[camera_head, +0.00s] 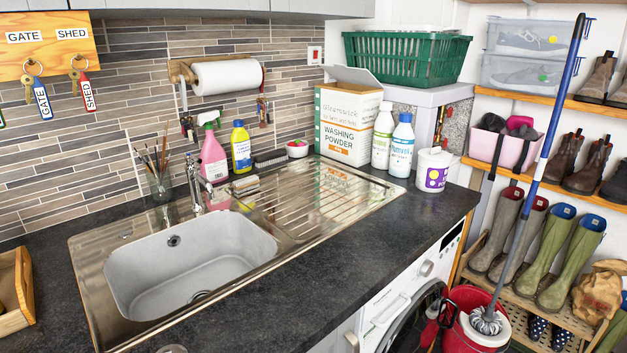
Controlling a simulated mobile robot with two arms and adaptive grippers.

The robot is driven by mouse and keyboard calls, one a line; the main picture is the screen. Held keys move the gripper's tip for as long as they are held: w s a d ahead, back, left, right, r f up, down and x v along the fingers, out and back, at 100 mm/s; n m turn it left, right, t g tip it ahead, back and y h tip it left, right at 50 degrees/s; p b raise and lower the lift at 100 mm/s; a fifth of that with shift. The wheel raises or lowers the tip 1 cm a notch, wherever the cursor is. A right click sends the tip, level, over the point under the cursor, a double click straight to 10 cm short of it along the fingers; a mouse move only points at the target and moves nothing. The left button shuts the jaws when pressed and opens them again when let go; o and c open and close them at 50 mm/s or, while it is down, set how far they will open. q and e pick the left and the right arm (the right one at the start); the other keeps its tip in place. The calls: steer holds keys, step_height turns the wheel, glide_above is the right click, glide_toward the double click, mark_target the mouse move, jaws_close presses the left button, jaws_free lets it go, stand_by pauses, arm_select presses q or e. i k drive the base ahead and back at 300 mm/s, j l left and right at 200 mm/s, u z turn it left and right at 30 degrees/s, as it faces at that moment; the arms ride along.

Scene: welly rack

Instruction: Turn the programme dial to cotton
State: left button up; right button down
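The white washing machine (411,284) stands under the dark worktop at the lower right, seen steeply from above. A round pale programme dial (426,268) sits on its front panel, between a dark display (452,236) and a drawer-like handle (391,309). The dial's markings and pointer are too small to read, so its setting cannot be told. Part of the round dark door (418,318) shows below. Neither of my grippers is in view.
The dark worktop (428,216) overhangs the panel. A boot rack (520,292) with wellies is at the right. The sink (190,262) is at the left.

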mark_target(426, 266)
steer(key=i+l+u, duration=0.2)
steer(key=l, duration=0.5)
steer(key=l+u, duration=0.2)
steer(key=l, duration=0.5)
